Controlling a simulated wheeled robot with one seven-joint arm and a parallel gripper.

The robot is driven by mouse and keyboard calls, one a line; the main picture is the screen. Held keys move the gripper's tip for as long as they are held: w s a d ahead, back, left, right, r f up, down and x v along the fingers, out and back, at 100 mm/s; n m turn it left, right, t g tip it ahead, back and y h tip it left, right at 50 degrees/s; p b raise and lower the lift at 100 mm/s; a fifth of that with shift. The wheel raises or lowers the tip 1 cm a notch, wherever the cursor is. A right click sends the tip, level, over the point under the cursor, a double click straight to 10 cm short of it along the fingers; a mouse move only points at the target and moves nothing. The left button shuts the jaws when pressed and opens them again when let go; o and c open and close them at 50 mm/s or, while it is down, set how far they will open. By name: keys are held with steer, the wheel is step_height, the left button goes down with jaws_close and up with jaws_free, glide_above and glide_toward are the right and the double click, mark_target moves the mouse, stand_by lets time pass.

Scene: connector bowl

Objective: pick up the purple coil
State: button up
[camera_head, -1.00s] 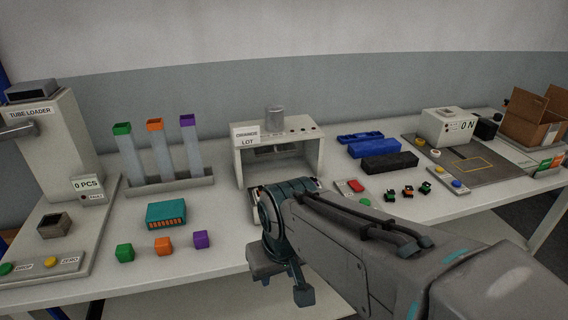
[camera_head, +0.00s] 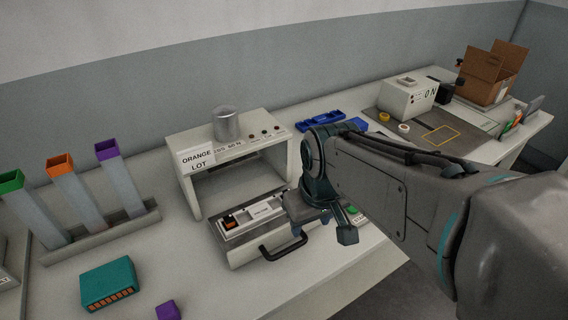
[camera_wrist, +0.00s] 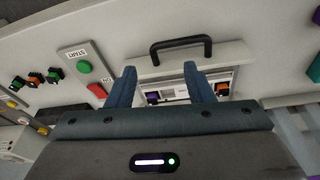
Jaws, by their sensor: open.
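A small dark part with purple on it, which looks like the purple coil (camera_wrist: 153,97), sits in the pulled-out drawer (camera_wrist: 240,80) of the test box. In the wrist view it lies between my finger outlines, nearer the left finger. An orange and black coil (camera_wrist: 222,88) sits at the other end of the drawer's insert; it also shows in the head view (camera_head: 231,222). My gripper (camera_wrist: 160,70) is open and empty, with the drawer beyond its fingers. In the head view my gripper (camera_head: 325,222) is beside the drawer's right end and hides the purple coil.
The drawer's black handle (camera_head: 285,246) sticks out in front. The box (camera_head: 240,160) labelled ORANGE LOT stands behind. A teal block (camera_head: 108,285), purple cube (camera_head: 167,311) and tube rack (camera_head: 95,235) are on the left. Several small coils (camera_wrist: 35,78) lie beside the button panel (camera_wrist: 88,68).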

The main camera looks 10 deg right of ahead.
steer(key=w+d+r+n+g+p, duration=0.1)
steer(key=w+r+n+g+p, duration=0.25)
steer(key=w+n, duration=1.55)
steer(key=shift+n+t, duration=0.3)
steer(key=shift+t, duration=0.15)
step_height(320, 180, down, 8)
steer(key=shift+s, duration=0.15)
steer(key=shift+s+a+f+p, duration=0.1)
steer(key=shift+a+f+p, duration=0.1)
steer(key=shift+f, duration=1.15)
steer(key=shift+a+f+p, duration=0.15)
steer(key=shift+f+p, duration=0.05)
steer(key=shift+f, duration=1.15)
jaws_close()
